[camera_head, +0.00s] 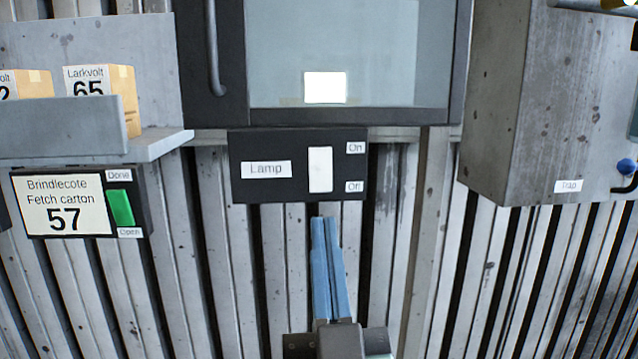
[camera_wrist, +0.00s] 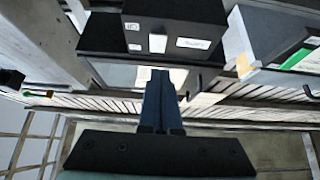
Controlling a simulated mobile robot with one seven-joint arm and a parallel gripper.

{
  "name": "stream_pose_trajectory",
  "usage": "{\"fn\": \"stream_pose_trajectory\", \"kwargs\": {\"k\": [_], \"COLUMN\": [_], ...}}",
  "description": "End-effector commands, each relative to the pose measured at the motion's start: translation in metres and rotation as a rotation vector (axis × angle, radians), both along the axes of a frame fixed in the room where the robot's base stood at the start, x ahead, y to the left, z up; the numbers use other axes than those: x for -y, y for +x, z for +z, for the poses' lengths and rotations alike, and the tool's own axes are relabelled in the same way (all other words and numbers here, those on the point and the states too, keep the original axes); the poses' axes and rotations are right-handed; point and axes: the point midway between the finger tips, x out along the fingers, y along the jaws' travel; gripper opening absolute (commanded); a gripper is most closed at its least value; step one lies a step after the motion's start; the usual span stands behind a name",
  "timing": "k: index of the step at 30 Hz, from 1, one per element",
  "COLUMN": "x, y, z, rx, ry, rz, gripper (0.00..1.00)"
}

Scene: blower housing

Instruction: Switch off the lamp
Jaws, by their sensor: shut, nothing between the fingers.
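The lamp switch is a white rocker (camera_head: 320,169) on a black panel (camera_head: 300,190) labelled Lamp, with On at its top right and Off at its bottom right. Above the panel, a white lit rectangle (camera_head: 325,87) shows in the glazed front of a dark cabinet. My gripper (camera_head: 324,222) has blue fingers, shut together and empty. In the head view its tips are just below the panel's lower edge, under the rocker. In the wrist view the rocker (camera_wrist: 158,43) appears beyond the fingertips (camera_wrist: 160,74). I cannot tell whether the tips touch the panel.
A sign reading Brindlecote Fetch carton 57 (camera_head: 64,204) with a green switch (camera_head: 120,208) is at left, below a shelf (camera_head: 165,143) with cartons (camera_head: 125,92). A grey metal box (camera_head: 535,100) labelled Trap juts out at right. The corrugated wall below is clear.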

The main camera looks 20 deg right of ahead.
Motion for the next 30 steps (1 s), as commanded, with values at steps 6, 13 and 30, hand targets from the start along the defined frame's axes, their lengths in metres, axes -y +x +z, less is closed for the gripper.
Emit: {"fn": "stream_pose_trajectory", "kwargs": {"k": [6,13,30], "x": [0.01,0.015,0.018], "y": [0.034,0.054,0.061], "z": [0.017,0.011,0.005], "rx": [-0.004,0.0,0.002], "ry": [0.001,0.0,-0.001], "rz": [0.0,0.0,0.0], "gripper": [0.0,0.0,0.0]}}
